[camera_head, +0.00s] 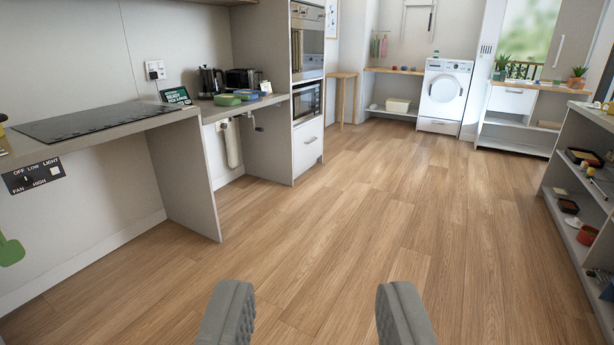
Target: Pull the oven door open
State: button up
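A built-in oven (308,50) with a steel and dark glass front sits in the tall cabinet at the upper middle left, seen at a steep angle. A vertical bar handle (296,50) shows at the left side of its front. Its door looks shut, though the angle hides detail. A second, smaller appliance with a dark glass front (307,102) sits below it, above a white drawer. My gripper (315,310) is open and empty at the bottom of the view. It is over the floor, well apart from the oven.
A counter with a black hob (95,121) runs along the left, with open knee space below. A side panel (186,175) stands at its end. A washing machine (443,95) is at the back. Open shelves (545,185) stand at right. The wood floor (370,200) between is clear.

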aim_at(309, 42)
jog(key=i, duration=1.9)
jog(key=i+l+u, duration=0.15)
jog(key=i, duration=0.4)
jog(key=i+l+u, duration=0.15)
jog(key=i, duration=0.4)
jog(key=i+l+u, duration=0.1)
jog(key=i, duration=0.45)
jog(key=i+l+u, duration=0.15)
jog(key=i+l, duration=0.15)
jog(key=i, duration=0.2)
